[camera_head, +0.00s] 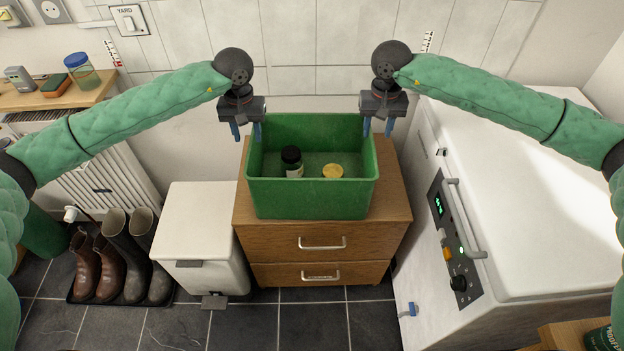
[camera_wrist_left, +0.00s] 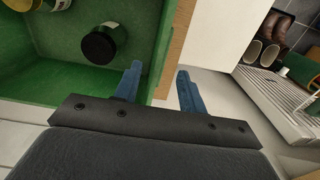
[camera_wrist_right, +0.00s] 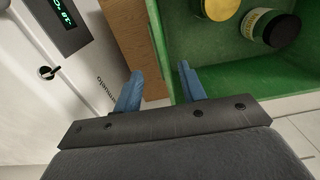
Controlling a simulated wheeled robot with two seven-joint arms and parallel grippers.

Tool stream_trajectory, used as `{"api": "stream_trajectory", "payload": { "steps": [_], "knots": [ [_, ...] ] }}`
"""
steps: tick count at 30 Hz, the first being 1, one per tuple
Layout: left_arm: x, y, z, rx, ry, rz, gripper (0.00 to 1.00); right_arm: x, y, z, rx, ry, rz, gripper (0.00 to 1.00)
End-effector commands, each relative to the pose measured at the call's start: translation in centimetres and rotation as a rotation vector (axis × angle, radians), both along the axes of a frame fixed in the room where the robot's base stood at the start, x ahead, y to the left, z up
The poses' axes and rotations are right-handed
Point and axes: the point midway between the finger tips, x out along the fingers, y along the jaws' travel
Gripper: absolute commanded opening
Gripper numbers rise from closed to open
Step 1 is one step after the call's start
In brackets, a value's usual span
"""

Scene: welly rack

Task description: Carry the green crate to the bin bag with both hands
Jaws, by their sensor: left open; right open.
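The green crate (camera_head: 312,200) stands upright on a wooden drawer cabinet (camera_head: 285,242). Inside it are a black-lidded jar (camera_head: 291,157) and a yellow-lidded container (camera_head: 333,171). My left gripper (camera_head: 247,133) is open at the crate's left wall, towards the back. In the left wrist view, the crate wall (camera_wrist_left: 160,48) runs up between the finger directions. My right gripper (camera_head: 378,128) is open at the right wall, also towards the back. In the right wrist view, the crate (camera_wrist_right: 225,75) shows beyond the fingers. Contact with the walls cannot be told. I cannot make out a bin bag.
A white pedal bin (camera_head: 202,235) stands left of the cabinet, with boots (camera_head: 115,262) on a tray further left. A white chest appliance (camera_head: 520,180) with a handle and control panel stands close on the right. A tiled wall (camera_head: 290,45) is behind.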

Motion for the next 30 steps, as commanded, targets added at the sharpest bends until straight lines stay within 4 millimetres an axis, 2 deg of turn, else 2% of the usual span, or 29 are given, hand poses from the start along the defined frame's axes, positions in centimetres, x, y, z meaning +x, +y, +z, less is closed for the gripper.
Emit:
{"api": "stream_trajectory", "payload": {
  "steps": [12,16,24,30],
  "knots": [
    [0.0,0.0,-5.5,-0.001,0.001,0.001,0.41,0.0,0.0,-5.4,0.0,0.0,0.0,0.41],
    [0.0,0.0,-6.2,0.0,0.0,0.001,0.41,0.0,0.0,-6.2,0.0,0.0,0.0,0.41],
    [0.0,0.0,-6.4,0.0,0.0,0.0,0.41,0.0,0.0,-6.3,0.0,-0.001,0.0,0.41],
    [0.0,0.0,-6.4,0.0,0.0,0.0,0.02,0.0,0.0,-6.3,0.0,-0.001,0.0,0.02]
  ]
}}
